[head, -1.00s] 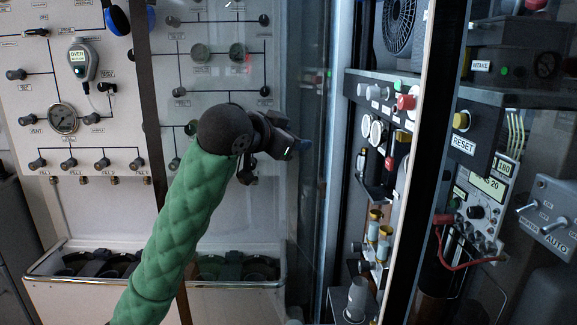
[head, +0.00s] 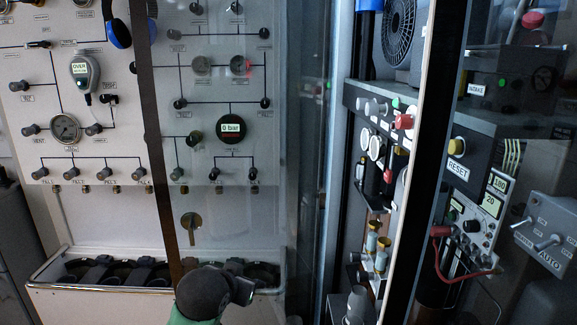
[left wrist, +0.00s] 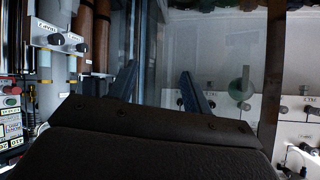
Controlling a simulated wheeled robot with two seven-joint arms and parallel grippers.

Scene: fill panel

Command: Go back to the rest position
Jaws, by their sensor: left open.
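My left arm comes in at the bottom of the head view, with its dark wrist (head: 205,291) low in front of the rack. The left gripper (left wrist: 160,88) shows in the left wrist view as two dark fingers spread apart. Nothing is between them. In the head view the fingers are hard to make out. The fill panel (head: 110,205) stands upright behind, with a round gauge reading 0 bar (head: 231,129). My right gripper is in no view.
A metal-rimmed rack (head: 120,288) runs along the foot of the panel, close to my wrist. A glass door edge (head: 425,150) stands at right. Beyond it are the RESET box (head: 459,147) and the AUTO switch box (head: 550,225).

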